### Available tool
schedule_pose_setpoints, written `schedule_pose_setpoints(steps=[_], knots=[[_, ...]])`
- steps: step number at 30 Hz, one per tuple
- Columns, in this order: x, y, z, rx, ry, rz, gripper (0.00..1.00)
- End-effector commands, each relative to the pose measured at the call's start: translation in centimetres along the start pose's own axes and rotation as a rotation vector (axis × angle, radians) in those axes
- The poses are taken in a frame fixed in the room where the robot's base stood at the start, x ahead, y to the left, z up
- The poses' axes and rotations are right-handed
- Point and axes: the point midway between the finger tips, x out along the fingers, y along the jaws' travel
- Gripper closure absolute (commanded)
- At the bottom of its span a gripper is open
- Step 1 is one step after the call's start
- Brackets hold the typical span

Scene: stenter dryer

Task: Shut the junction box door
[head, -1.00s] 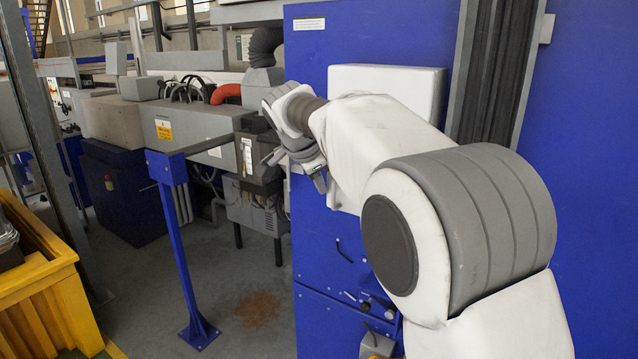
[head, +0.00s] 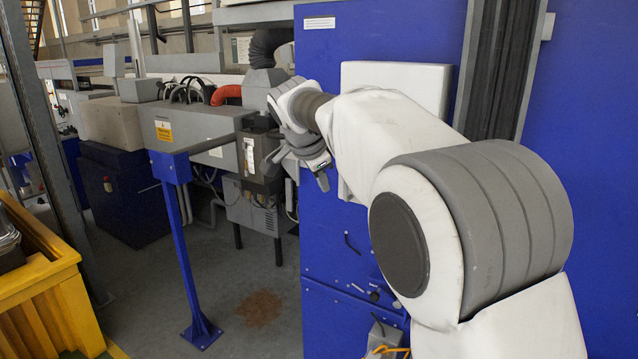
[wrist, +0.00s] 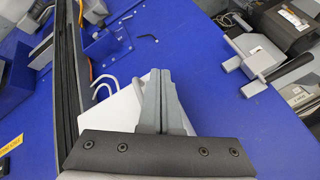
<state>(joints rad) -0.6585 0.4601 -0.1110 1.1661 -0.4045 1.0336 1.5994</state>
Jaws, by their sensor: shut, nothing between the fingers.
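The white junction box (head: 398,80) is on the upper part of the blue cabinet in the head view. My arm covers its lower part, and I cannot tell how far its door stands open. In the wrist view a white panel (wrist: 118,118), likely this box or its door, lies partly behind my fingers. My gripper (head: 322,182) is in front of the cabinet, left of and below the box's visible face. In the wrist view my gripper (wrist: 160,75) has its fingers together and empty. I cannot tell whether they touch the panel.
The blue cabinet (head: 335,260) fills the right side, with a dark vertical rail (head: 500,70) beside the box. Grey machinery and a blue post (head: 188,250) stand to the left. A yellow crate (head: 45,275) is at the lower left.

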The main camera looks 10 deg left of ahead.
Motion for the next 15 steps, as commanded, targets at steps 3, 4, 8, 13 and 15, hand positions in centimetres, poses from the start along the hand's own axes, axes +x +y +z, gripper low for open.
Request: schedule_pose_setpoints(steps=[3, 4, 8, 13, 15], knots=[[-2.6, -1.5, 0.7, -0.001, -0.001, -0.005, 1.0], [-3.2, -1.8, 0.8, -0.001, -0.001, -0.005, 1.0], [-5.5, -3.0, 1.3, -0.001, -0.001, -0.003, 1.0], [-7.5, -4.0, 1.8, -0.001, -0.001, -0.001, 1.0], [-8.1, -4.3, 1.9, -0.001, -0.001, -0.001, 1.0]])
